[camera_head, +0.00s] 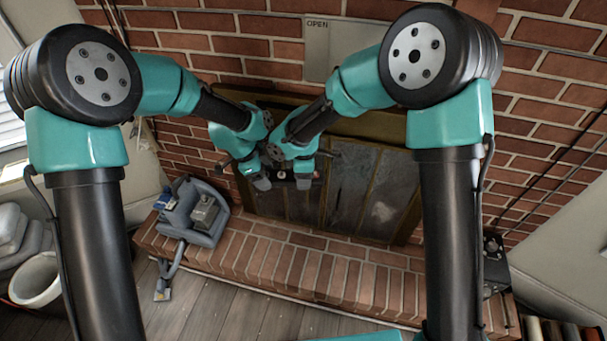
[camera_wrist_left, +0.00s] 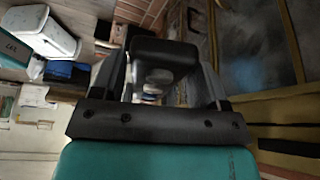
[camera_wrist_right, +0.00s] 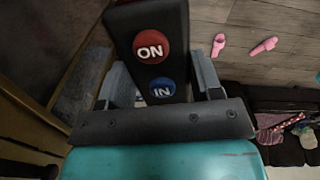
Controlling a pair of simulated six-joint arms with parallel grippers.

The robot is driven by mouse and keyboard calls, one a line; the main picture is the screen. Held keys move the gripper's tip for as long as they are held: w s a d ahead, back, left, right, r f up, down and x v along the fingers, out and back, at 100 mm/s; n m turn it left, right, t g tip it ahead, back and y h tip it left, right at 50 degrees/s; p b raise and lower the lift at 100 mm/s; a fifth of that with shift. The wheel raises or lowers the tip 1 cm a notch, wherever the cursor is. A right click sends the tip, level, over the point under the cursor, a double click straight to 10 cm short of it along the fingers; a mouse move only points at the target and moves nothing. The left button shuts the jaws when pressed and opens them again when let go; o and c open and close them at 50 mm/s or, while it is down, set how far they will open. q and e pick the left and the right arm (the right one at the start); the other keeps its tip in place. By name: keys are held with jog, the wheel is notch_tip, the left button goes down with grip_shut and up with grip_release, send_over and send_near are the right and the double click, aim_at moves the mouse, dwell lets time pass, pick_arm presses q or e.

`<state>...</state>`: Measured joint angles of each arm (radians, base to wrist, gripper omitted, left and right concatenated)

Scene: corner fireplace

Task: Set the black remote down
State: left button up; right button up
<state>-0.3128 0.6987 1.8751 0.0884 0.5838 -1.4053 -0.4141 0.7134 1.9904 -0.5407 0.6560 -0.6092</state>
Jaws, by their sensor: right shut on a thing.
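The black remote (camera_wrist_right: 146,18) has a red ON button and a blue IN button. It stands between the fingers of my right gripper (camera_wrist_right: 160,78), which is shut on it. In the head view my right gripper (camera_head: 304,178) is in front of the fireplace, close beside my left gripper (camera_head: 262,184). In the left wrist view a black block end, likely the remote (camera_wrist_left: 165,52), shows between the spread fingers of my left gripper (camera_wrist_left: 162,75). The left fingers look open, with gaps beside the block. The remote's lower end is hidden.
The brick hearth ledge (camera_head: 300,262) below the grippers has free room. A grey-blue machine (camera_head: 207,218) stands at its left end. The fireplace screen (camera_head: 358,190) and brick wall are close behind. A white bucket (camera_head: 36,280) is far left; pink slippers (camera_wrist_right: 264,46) lie on the floor.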

pick_arm(q)
jog(key=o, duration=0.4)
jog(key=shift+c, duration=0.2)
jog(key=shift+r, duration=0.1)
jog(key=v, duration=1.1)
jog(key=shift+a+r, duration=0.15)
jog(key=shift+r, duration=0.25)
jog(key=s+a+f+n, duration=0.2)
jog(key=f+n, duration=0.1)
jog(key=f, duration=0.4)
jog(key=s+a+f+n, duration=0.2)
jog(key=a+f+n, duration=0.15)
jog(key=f, duration=0.35)
jog(key=s+a+f+n, duration=0.1)
jog(key=s+f+n, duration=0.2)
jog(key=f, duration=0.4)
jog(key=s+a+f+n, duration=0.3)
jog(key=s+f+n, duration=0.2)
jog(key=s+f, duration=0.1)
jog(key=s+a+f+n+t, duration=0.1)
jog(key=s+a+f+n, duration=0.1)
jog(key=s+f+n, duration=0.4)
jog(key=s, duration=0.3)
jog(key=shift+a+f+y, duration=0.2)
jog(key=shift+a+y, duration=0.15)
jog(key=shift+y, duration=0.05)
